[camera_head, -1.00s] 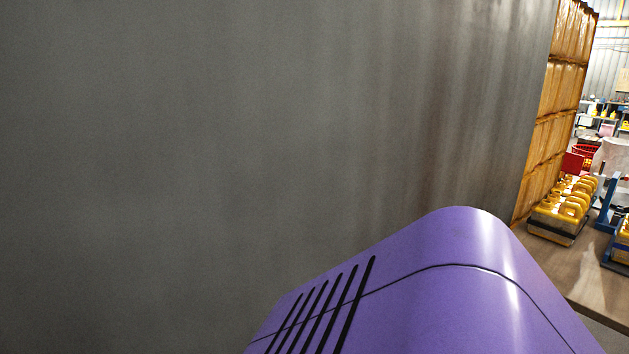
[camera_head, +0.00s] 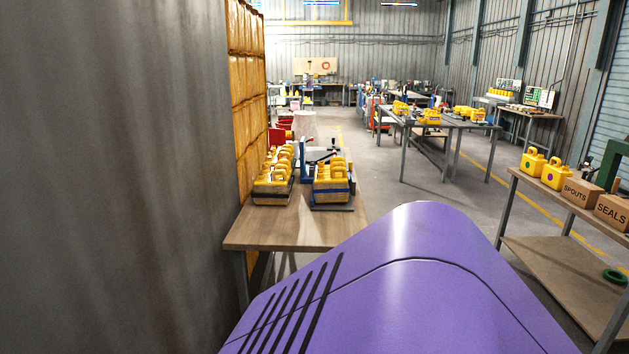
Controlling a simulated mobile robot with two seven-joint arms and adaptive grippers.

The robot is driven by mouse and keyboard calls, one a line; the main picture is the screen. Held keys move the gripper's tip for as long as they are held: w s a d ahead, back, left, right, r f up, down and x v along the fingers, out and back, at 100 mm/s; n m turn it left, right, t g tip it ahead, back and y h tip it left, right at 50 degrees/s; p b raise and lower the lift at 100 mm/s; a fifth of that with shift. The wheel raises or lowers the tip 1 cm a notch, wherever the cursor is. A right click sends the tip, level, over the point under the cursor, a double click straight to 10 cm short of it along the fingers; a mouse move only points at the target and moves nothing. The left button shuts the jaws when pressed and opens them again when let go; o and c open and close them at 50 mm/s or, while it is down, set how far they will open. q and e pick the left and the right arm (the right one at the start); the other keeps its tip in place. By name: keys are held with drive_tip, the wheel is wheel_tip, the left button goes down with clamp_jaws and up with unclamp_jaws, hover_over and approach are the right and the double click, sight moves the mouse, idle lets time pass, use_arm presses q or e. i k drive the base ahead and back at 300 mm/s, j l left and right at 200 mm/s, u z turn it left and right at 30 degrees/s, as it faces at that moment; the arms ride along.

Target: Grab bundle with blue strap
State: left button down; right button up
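Two bundles of yellow jerry cans stand on a wooden table left of centre in the head view. The right bundle (camera_head: 332,186) has a blue strap around it and sits on a dark base by a blue stand. The left bundle (camera_head: 272,184) has a dark, black-looking strap around it. Both are some distance ahead, beyond my purple body. Neither of my grippers shows in the view.
A grey wall (camera_head: 100,180) fills the left side. The front of the wooden table (camera_head: 285,228) is bare. A bench at right holds yellow cans (camera_head: 554,174) and a SEALS box (camera_head: 612,212). Open floor (camera_head: 425,192) lies between.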

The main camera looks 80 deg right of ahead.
sight(332, 183)
drive_tip(key=z, duration=2.75)
drive_tip(key=i+l+z, duration=0.15)
drive_tip(key=i+z, duration=0.9)
drive_tip(key=i, duration=0.15)
drive_tip(key=i+z, duration=0.25)
drive_tip(key=i, duration=1.3)
drive_tip(key=i+u, duration=0.7)
drive_tip(key=u, duration=0.2)
drive_tip(key=i+l+u, duration=0.25)
drive_tip(key=u, duration=0.2)
drive_tip(key=i+l+u, duration=0.15)
drive_tip(key=u, duration=0.25)
drive_tip(key=i+l+u, duration=0.25)
drive_tip(key=u, duration=0.15)
drive_tip(key=i+l+u, duration=0.25)
drive_tip(key=u, duration=0.15)
